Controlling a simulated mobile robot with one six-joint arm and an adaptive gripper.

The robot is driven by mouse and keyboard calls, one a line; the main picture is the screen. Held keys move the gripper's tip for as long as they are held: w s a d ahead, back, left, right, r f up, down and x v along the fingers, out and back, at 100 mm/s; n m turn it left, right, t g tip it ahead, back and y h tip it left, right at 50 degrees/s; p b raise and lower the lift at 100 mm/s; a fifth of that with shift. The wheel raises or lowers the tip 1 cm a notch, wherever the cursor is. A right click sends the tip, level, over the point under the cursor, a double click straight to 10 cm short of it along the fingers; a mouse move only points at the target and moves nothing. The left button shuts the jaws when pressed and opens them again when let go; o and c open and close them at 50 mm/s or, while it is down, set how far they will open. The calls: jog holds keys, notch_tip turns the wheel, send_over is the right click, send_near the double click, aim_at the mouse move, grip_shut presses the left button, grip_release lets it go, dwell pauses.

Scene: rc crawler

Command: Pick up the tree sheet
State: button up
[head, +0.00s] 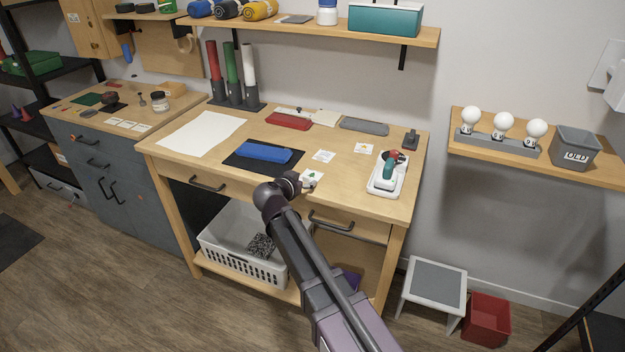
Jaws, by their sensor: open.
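The tree sheet (313,176) is a small white square with a green tree picture. It lies flat on the wooden workbench (220,165) near the front edge, right of the dark mat. My gripper (306,184) is at the sheet's lower left corner in the picture, at the end of my arm, which reaches up from the bottom. It is open. The wrist hides most of the fingers, and I cannot tell whether they touch the sheet.
A blue case (263,152) lies on the dark mat (236,160) to the left. Two other small sheets, one plain-looking (324,156) and one with an orange picture (364,148), lie behind. A white tray (377,187) with a red-and-green tool stands right.

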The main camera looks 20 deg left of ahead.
dwell(0.4)
jog(key=c, duration=0.8)
jog(key=shift+c, duration=0.2)
jog(key=shift+r, duration=0.1)
notch_tip(320, 180, up, 4)
jog(key=p, duration=0.4)
jog(key=s+a+p, duration=0.1)
jog(key=s+a, duration=0.2)
jog(key=s, duration=1.2)
jog(key=shift+s+r, duration=0.4)
